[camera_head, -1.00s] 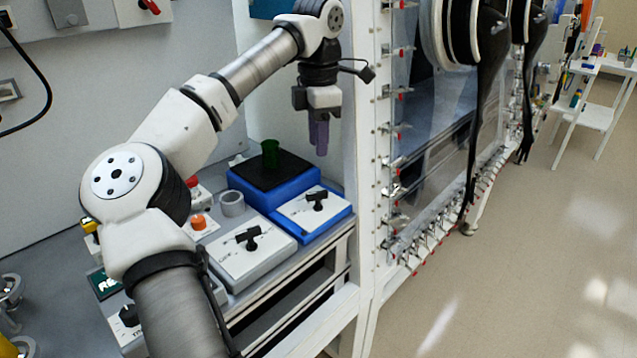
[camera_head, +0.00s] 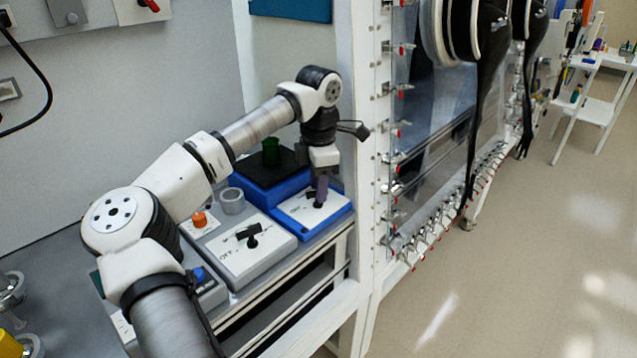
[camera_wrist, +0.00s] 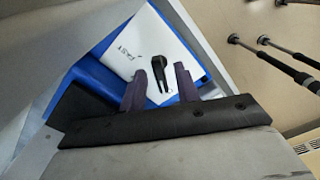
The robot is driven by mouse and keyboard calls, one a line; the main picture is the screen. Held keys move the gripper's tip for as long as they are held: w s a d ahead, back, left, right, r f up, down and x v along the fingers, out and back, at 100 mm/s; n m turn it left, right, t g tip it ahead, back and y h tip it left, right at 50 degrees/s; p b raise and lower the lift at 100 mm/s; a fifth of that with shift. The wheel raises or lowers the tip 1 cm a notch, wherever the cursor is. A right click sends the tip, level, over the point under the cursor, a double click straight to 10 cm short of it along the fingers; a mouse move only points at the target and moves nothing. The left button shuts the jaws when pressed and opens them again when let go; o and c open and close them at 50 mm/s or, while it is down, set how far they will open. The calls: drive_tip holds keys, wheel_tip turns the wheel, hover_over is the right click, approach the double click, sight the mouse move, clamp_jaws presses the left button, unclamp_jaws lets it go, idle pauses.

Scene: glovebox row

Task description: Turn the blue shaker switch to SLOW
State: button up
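The blue shaker (camera_head: 262,190) stands on the bench below my arm, with a black top plate and a white front panel (camera_head: 300,212). In the wrist view the white panel (camera_wrist: 140,40) carries the printed word FAST, and the black switch lever (camera_wrist: 160,70) lies on it. My gripper (camera_head: 321,192) is low over this panel in the head view. Its purple fingers (camera_wrist: 158,84) are apart, one on each side of the lever, with gaps visible. I cannot tell whether they touch the panel. The SLOW marking is not readable, and the gripper partly hides the lever in the head view.
A grey box with a similar black lever (camera_head: 252,240) stands left of the shaker. A green cup (camera_head: 270,152) is on the black plate. A grey ring (camera_head: 232,200) and an orange knob (camera_head: 199,219) are nearby. A white frame post (camera_head: 363,200) stands close to the right.

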clamp_jaws()
